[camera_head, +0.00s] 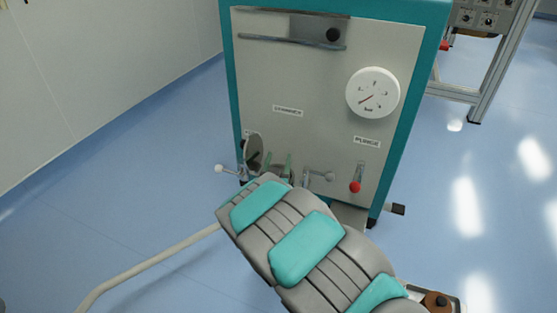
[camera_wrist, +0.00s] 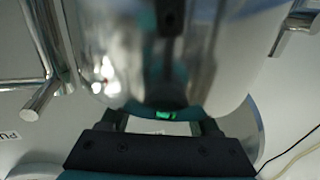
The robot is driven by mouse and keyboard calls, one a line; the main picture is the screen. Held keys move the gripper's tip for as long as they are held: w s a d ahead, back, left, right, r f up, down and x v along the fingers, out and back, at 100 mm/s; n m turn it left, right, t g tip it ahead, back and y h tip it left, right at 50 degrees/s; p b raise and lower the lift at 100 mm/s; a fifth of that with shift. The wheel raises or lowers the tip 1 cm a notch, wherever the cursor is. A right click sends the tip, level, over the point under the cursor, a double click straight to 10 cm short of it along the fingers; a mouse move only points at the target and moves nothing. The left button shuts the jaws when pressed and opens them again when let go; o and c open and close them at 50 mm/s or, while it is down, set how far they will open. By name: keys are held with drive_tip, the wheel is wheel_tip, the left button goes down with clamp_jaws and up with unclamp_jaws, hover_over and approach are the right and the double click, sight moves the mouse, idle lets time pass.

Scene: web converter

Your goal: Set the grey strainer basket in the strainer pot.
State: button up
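A shiny metal cylinder (camera_wrist: 165,55) fills the middle of the wrist view, very close and blurred. I cannot tell whether it is the strainer pot or the basket. My gripper (camera_wrist: 163,120) is at its lower edge, with dark fingers to either side; whether they grip anything is unclear. In the head view the strainer pot (camera_head: 284,174) stands low on the cabinet front, largely hidden behind my grey and teal arm. A round lid (camera_head: 254,150) stands upright at its left. The grey basket cannot be made out in the head view.
A ball-ended handle (camera_head: 320,176) sits right of the pot. A metal frame stand (camera_head: 490,75) is at the back right.

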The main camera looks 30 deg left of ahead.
drive_tip(key=shift+r, duration=0.2)
drive_tip(key=p+v, duration=0.1)
drive_tip(key=v, duration=1.1)
drive_tip(key=shift+r, duration=0.45)
drive_tip(key=shift+w+d, duration=0.1)
drive_tip(key=shift+d, duration=0.05)
